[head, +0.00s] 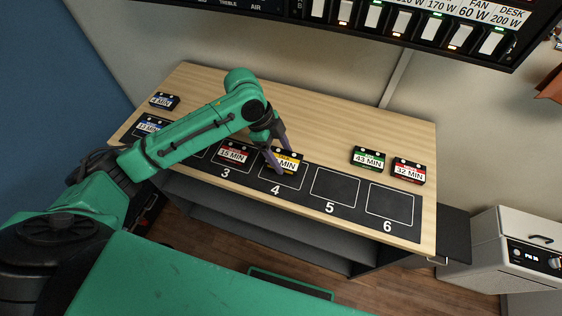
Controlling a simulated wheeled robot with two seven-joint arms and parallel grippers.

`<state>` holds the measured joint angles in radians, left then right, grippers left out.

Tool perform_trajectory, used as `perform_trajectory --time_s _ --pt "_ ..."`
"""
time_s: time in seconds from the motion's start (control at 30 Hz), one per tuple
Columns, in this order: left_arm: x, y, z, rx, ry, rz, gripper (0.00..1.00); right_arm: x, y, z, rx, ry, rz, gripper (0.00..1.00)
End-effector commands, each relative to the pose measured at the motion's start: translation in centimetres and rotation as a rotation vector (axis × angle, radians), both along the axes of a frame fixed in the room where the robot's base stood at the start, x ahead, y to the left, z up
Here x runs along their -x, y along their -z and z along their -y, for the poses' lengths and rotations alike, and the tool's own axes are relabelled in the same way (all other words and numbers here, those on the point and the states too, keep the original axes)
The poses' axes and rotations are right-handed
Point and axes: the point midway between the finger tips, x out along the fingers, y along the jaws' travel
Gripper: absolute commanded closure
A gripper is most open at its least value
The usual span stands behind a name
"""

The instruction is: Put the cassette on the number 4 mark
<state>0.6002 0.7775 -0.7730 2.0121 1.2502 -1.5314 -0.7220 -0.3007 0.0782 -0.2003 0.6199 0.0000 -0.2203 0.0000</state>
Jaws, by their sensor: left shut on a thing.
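A black cassette with a yellow and white label (290,163) is at the number 4 mark (285,181) on the dark numbered strip. My left gripper (277,160) is shut on this cassette, with one finger at its near left side and the other at its far side. The cassette covers the upper part of the outlined square. I cannot tell whether it touches the strip. My right gripper is not in view.
A red-labelled cassette (235,153) lies on mark 3, just left. Blue-labelled cassettes (164,101) sit at the left. A switch panel (400,22) hangs above.

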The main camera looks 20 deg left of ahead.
Motion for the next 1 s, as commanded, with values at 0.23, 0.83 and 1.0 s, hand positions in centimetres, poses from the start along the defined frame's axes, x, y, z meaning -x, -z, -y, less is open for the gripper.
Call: perform_trajectory --time_s 0.23,0.83,1.0 --pt "0.1 3.9 0.0 0.0 -0.001 -0.001 0.85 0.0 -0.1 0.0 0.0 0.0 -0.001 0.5" --pt "0.1 4.1 0.0 0.0 0.0 -0.001 0.0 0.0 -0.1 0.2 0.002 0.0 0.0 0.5" --pt "-0.1 2.5 -0.6 0.0 -0.002 0.001 0.0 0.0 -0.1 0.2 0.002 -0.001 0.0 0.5"
